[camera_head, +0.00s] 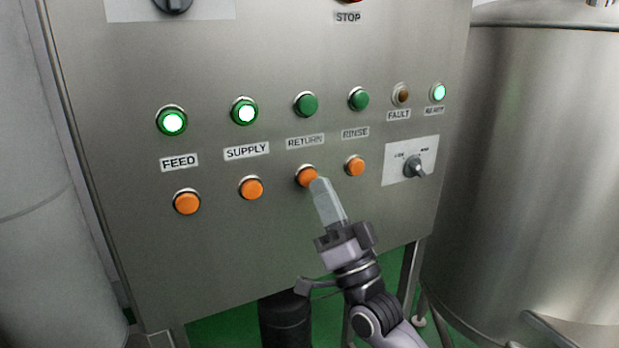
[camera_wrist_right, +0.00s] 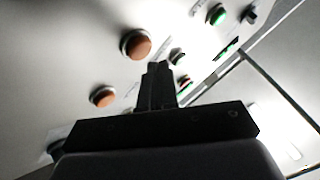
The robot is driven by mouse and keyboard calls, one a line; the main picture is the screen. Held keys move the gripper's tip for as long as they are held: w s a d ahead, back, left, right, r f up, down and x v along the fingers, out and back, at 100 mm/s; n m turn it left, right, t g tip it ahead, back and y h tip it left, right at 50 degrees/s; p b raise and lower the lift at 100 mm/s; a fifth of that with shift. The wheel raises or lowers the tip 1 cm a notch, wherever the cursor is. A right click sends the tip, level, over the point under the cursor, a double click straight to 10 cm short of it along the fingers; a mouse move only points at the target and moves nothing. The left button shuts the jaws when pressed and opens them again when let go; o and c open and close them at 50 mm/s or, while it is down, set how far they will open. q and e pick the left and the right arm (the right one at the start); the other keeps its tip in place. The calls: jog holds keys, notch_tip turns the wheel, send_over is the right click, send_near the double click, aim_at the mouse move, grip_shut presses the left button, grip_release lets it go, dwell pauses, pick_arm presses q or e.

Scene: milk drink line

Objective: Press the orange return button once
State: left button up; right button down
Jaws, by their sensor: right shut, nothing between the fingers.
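The orange return button (camera_head: 306,177) sits below the RETURN label (camera_head: 305,142) on the steel panel, under an unlit green button (camera_head: 306,104). My right gripper (camera_head: 318,184) is shut and empty. Its fingertips overlap the button's lower right edge in the head view; I cannot tell whether they touch it. In the right wrist view the shut fingers (camera_wrist_right: 158,68) point toward the panel. An orange button (camera_wrist_right: 136,44) shows beyond them to the left, with another orange button (camera_wrist_right: 103,97) lower down; I cannot tell which is which. My left gripper is not in view.
Other orange buttons flank it: one under RINSE (camera_head: 354,166), one under SUPPLY (camera_head: 251,188) and one under FEED (camera_head: 187,202). A selector knob (camera_head: 414,167) is at the right. A steel tank (camera_head: 545,170) stands right of the panel. Lamps for FEED, SUPPLY and READY glow.

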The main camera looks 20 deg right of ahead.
jog(key=s+p, duration=0.1)
jog(key=s, duration=0.4)
jog(key=shift+d, duration=0.1)
jog(key=shift+w, duration=0.1)
dwell(0.6)
jog(key=s+a+f+n+g, duration=0.15)
jog(key=f+g, duration=0.25)
jog(key=f, duration=0.7)
jog(key=s+a+f+n+g, duration=0.1)
jog(key=a+f+n+g, duration=0.3)
jog(key=f, duration=0.6)
jog(key=s+d+f+n+g, duration=0.1)
jog(key=s+f+g, duration=0.3)
jog(key=f, duration=0.5)
jog(key=s+d+f+n+g+h, duration=0.1)
jog(key=s+f+g, duration=0.3)
jog(key=s+f, duration=0.5)
jog(key=shift+s+f+n+g+h, duration=0.15)
jog(key=shift+f+n+g+h, duration=0.15)
jog(key=shift+f+n, duration=0.05)
jog(key=shift+d, duration=0.1)
